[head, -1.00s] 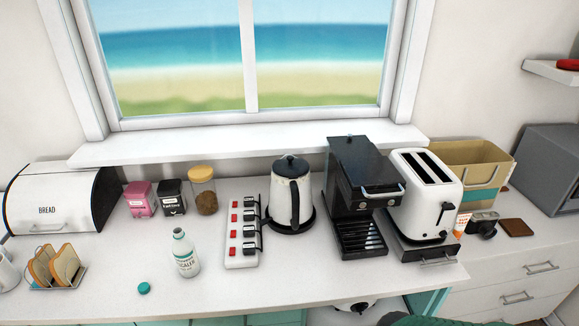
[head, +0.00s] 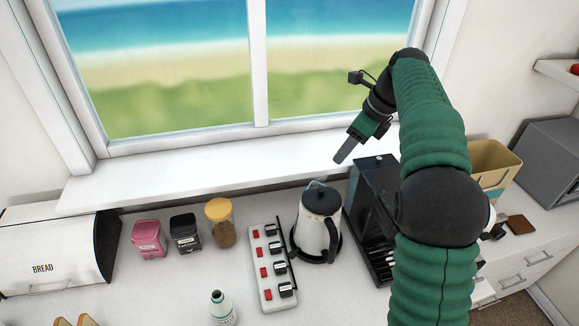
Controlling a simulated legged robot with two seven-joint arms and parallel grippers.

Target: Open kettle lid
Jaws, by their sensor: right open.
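The kettle (head: 314,232) is white with a black base, a black handle facing me, and a dark lid (head: 321,197) on top. The lid looks closed. It stands on the counter between the power strip and the coffee machine. My right gripper (head: 346,150) is open and empty. It shows above and slightly right of the kettle in the picture, in front of the window sill, apart from the lid. My left gripper is not in view.
A power strip (head: 262,280) with several plugs lies left of the kettle. The black coffee machine (head: 368,195) stands close on its right, partly behind my right arm. A yellow-lidded jar (head: 222,232) and two tins stand further left. The window sill (head: 200,176) runs behind.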

